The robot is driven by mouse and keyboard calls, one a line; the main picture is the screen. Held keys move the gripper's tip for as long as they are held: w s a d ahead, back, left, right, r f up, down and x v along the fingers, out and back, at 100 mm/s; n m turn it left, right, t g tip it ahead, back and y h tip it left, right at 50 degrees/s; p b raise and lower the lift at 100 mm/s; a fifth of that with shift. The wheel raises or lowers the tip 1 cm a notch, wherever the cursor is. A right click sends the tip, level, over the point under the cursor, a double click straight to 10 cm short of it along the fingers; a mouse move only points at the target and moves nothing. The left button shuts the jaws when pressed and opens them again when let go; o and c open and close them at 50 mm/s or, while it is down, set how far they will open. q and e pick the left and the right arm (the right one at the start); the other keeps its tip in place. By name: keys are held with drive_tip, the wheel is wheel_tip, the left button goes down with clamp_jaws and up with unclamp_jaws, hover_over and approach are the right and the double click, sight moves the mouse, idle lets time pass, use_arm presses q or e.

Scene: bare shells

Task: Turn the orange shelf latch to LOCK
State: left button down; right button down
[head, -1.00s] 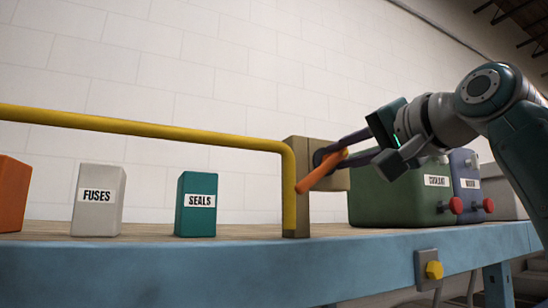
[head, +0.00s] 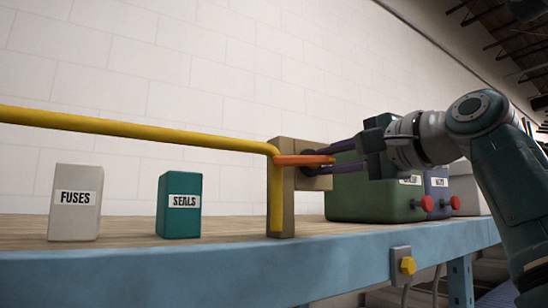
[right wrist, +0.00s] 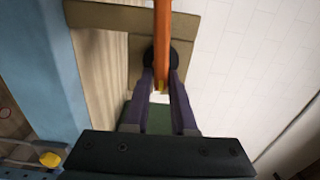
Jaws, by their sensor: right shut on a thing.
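The orange latch (head: 300,160) is a bar on a tan block (head: 284,205) at the end of the yellow rail. In the head view it lies about level, its left end reaching the rail's bend. My right gripper (head: 322,161) comes in from the right and is shut on the latch. In the right wrist view the latch (right wrist: 162,40) runs up from between the two dark purple fingers (right wrist: 162,88). A dark round pivot shows behind the fingertips. No LOCK marking can be read. My left gripper is in neither current view.
A yellow rail (head: 130,126) spans the shelf front. A green container (head: 365,197) with a red knob and a blue container (head: 436,200) stand beneath my right arm.

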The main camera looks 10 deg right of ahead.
drive_tip(key=shift+a+f, duration=0.1)
drive_tip(key=shift+a, duration=0.35)
idle(0.4)
drive_tip(key=c, duration=0.8)
unclamp_jaws()
drive_tip(key=shift+d, duration=0.1)
drive_tip(key=shift+m, duration=0.3)
drive_tip(key=shift+d, duration=0.1)
drive_tip(key=shift+s+d, duration=0.25)
drive_tip(key=shift+s, duration=0.15)
drive_tip(key=p+v, duration=0.1)
drive_tip(key=v, duration=0.8)
drive_tip(key=shift+a, duration=0.1)
